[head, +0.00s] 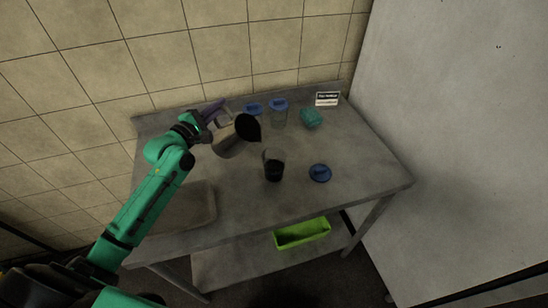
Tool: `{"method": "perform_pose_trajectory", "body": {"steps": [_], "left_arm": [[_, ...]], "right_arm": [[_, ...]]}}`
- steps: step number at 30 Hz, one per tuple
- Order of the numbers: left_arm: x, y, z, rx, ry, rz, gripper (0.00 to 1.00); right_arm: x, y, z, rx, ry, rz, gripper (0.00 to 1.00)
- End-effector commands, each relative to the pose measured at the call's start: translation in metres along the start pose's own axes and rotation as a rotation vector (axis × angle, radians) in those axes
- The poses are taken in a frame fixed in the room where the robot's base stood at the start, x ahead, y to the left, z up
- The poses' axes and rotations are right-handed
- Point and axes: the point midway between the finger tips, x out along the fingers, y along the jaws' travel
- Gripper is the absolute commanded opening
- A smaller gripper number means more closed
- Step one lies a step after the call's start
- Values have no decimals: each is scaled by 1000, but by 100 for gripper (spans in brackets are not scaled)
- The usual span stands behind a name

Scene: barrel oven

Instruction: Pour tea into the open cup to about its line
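A grey metal jug (230,144) with a dark mouth is tilted to the right above the table. Its spout points toward the open clear cup (273,156). My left gripper (208,117) is at the jug's handle side and appears shut on the handle; its fingertips are small and partly hidden. The open cup stands upright, with dark liquid in its lower part. Its line is too small to make out. No stream between spout and cup can be made out. My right gripper is out of view.
A blue lid (320,173) lies right of the open cup. Behind stand a blue-lidded cup (279,116), another blue lid (254,108), a teal item (311,118) and a small sign (327,98). A green bin (302,233) sits on the lower shelf. The table's front right is clear.

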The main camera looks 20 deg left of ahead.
Motion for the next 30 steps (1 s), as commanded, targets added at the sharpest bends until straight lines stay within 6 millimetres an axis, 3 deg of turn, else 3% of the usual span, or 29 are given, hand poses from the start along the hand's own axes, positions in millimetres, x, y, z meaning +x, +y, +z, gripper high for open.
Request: {"method": "perform_pose_trajectory", "body": {"steps": [1,3,14,21,30], "left_arm": [[0,-11,-11,-56,0,3,0],[1,-19,-21,-146,-3,4,0],[2,-37,-76,-615,-24,-1,0],[4,-54,-96,-840,-37,-9,0],[4,-57,-98,-892,-42,-13,0]], "right_arm": [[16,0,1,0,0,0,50],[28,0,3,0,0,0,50],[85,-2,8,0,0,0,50],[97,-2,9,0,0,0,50],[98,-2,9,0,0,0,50]]}}
